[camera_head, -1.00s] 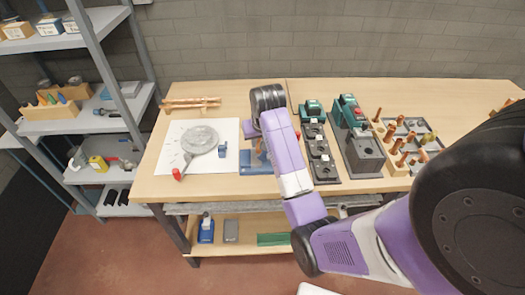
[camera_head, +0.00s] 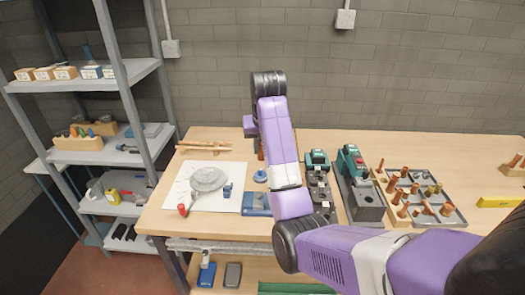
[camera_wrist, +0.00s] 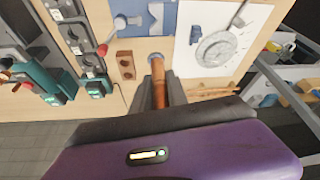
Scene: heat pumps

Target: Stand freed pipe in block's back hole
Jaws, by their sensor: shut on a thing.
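My gripper (camera_head: 254,130) is shut on a copper-coloured pipe (camera_wrist: 158,88), which points down from the jaws in the wrist view. In the head view the pipe (camera_head: 261,153) shows as a short, roughly upright piece below my gripper, partly covered by my arm. A brown wooden block (camera_wrist: 125,65) with two dark holes lies on the bench in the wrist view, just left of the pipe. Both holes look empty. The pipe appears above the bench, apart from the block. In the head view the block is hidden behind my arm.
A round blue piece (camera_head: 260,176) sits close to the pipe. A blue fixture (camera_head: 257,203) and a white sheet with a grey disc (camera_head: 208,179) lie left of my arm. Green-and-grey units (camera_head: 360,190) and a tray of copper pegs (camera_head: 447,212) stand to the right.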

